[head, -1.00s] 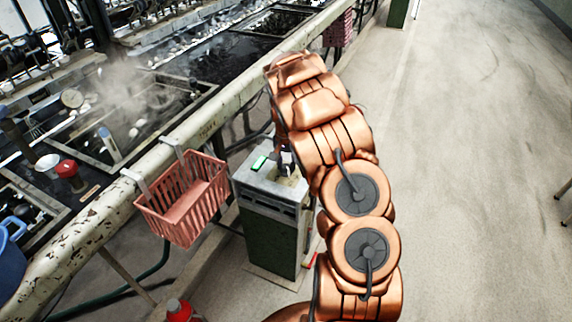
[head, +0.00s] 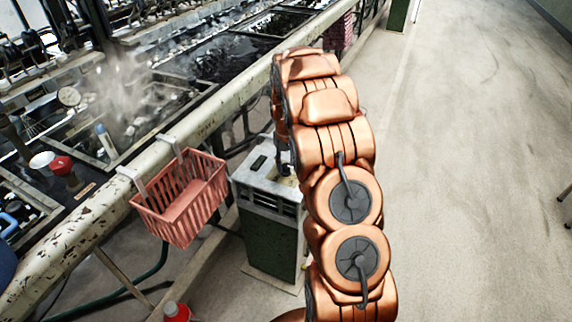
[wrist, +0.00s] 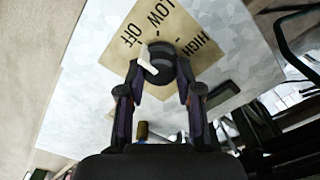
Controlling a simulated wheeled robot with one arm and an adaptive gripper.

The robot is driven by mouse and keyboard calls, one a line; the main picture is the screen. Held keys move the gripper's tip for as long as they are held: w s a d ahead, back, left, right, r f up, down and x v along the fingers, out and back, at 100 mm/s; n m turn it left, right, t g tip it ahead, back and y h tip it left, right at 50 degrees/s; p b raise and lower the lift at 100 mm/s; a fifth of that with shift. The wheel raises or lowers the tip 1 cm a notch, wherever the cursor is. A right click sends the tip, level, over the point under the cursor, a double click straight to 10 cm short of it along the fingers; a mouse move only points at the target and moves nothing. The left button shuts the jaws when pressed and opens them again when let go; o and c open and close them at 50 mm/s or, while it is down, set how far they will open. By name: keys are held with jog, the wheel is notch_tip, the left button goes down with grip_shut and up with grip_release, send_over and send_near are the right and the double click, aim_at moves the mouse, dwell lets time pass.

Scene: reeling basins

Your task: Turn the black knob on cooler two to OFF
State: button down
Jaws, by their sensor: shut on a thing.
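The cooler (head: 270,240) is a dark green box with a grey top, standing below the pipe rail. Its black knob (wrist: 164,57) sits on a tan plate (wrist: 185,22) marked LOW, OFF and HIGH. The white pointer on the knob is turned to the upper left, toward the OFF word. My gripper (wrist: 160,78) is shut on the knob, one finger on each side. In the head view my arm hides most of the knob. The small display (head: 259,162) on the cooler's top is dark. I cannot read a cooler number.
A pink basket (head: 182,198) hangs on the pale pipe rail (head: 150,165), left of the cooler. Steaming basins lie behind the rail. A red object (head: 176,312) stands at the bottom edge. The floor on the right is open.

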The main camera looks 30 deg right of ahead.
aim_at(286, 165)
jog(key=shift+n, duration=0.3)
jog(key=c, duration=0.8)
grip_release()
jog(key=shift+o, duration=0.2)
notch_tip(286, 165, up, 12)
dwell(0.5)
